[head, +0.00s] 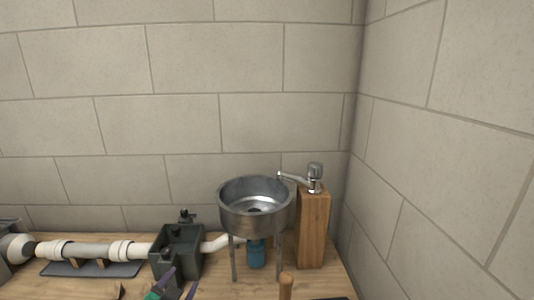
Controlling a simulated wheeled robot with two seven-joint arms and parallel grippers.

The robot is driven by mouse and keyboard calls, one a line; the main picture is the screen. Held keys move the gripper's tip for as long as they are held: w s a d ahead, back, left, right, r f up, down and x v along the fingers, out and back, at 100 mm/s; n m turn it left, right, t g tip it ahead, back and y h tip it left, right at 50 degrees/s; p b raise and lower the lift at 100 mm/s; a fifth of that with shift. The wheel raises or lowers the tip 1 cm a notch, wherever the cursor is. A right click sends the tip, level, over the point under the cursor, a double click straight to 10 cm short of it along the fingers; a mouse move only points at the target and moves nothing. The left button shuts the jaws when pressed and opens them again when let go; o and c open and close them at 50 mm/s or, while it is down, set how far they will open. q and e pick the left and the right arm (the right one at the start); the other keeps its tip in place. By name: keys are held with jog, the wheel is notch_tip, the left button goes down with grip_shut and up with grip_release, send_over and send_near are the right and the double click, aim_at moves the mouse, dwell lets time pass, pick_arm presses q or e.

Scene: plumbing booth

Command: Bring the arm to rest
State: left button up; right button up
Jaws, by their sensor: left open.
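My left gripper (178,285) shows at the bottom edge, left of the middle. Only its two purplish fingertips and a bit of green show; the rest is cut off by the frame. The fingers are apart, with nothing visible between them. It appears in front of the dark grey box (177,262), low in the picture; I cannot tell the gap between them. My right gripper is not in view.
A metal round sink (255,214) on thin legs stands at the corner, with a blue part (257,253) beneath. A tap (313,177) sits on a wooden post (313,230). White pipes (88,250) run left. An upright wooden handle (285,286) is at the front.

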pick_arm(q)
jog(key=s+a+f+n+g, duration=0.1)
jog(key=s+f+n+g, duration=0.1)
jog(key=s+f+g, duration=0.6)
jog(key=s+a+f+n+g, duration=0.1)
jog(key=s+f+n+g, duration=0.1)
jog(key=s+f, duration=0.75)
jog(key=s+f+g, duration=0.1)
jog(key=s+f, duration=0.1)
jog(key=f, duration=0.8)
jog(key=s+f, duration=0.2)
jog(key=f, duration=0.7)
jog(key=s+a+f+g, duration=0.1)
jog(key=s+a+f, duration=0.2)
jog(key=s+f, duration=1.2)
jog(key=shift+s+a+f, duration=0.2)
jog(key=shift+s+f, duration=0.1)
jog(key=shift+s, duration=0.85)
